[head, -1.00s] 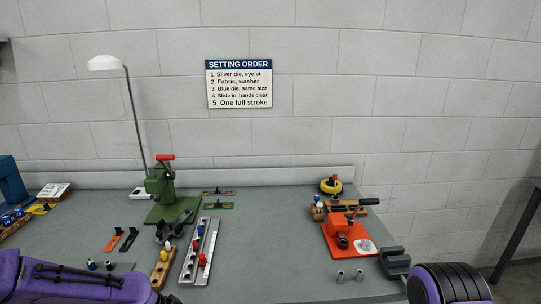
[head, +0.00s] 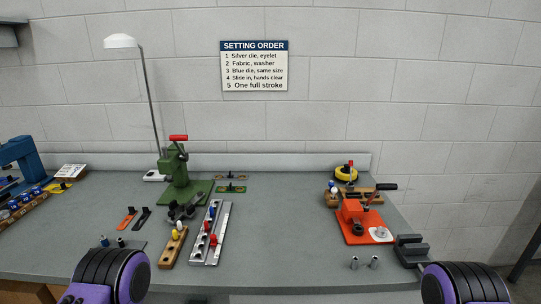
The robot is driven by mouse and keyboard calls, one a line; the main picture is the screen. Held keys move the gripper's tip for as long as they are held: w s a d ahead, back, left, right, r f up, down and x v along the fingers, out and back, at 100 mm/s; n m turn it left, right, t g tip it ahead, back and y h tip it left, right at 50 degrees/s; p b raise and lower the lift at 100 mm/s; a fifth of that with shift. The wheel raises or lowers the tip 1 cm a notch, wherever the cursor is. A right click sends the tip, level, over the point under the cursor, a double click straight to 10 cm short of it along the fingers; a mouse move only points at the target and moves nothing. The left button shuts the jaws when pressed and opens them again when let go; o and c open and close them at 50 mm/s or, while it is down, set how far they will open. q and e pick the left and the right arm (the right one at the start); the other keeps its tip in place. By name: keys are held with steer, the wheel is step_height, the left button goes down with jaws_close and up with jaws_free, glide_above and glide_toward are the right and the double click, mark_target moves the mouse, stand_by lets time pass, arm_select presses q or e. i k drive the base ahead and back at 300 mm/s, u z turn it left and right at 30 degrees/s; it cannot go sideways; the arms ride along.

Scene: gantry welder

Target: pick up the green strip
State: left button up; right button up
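The green strip (head: 231,189) lies flat on the grey bench, just right of the green press (head: 176,175). A small dark piece shows at its middle. A similar brown strip (head: 231,177) lies just behind it, apart from it. Neither of my grippers is in view. Only purple and black parts of my arms show at the bottom left and bottom right, well in front of the green strip.
A metal rail (head: 219,235) with coloured pegs and a wooden block (head: 174,247) lie in front of the strip. An orange press (head: 356,222) stands at the right. A lamp (head: 124,42) stands behind the green press. The bench middle is clear.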

mark_target(231, 188)
steer(key=k, duration=0.65)
steer(key=u, duration=0.95)
steer(key=i, duration=1.65)
steer(key=z, duration=0.85)
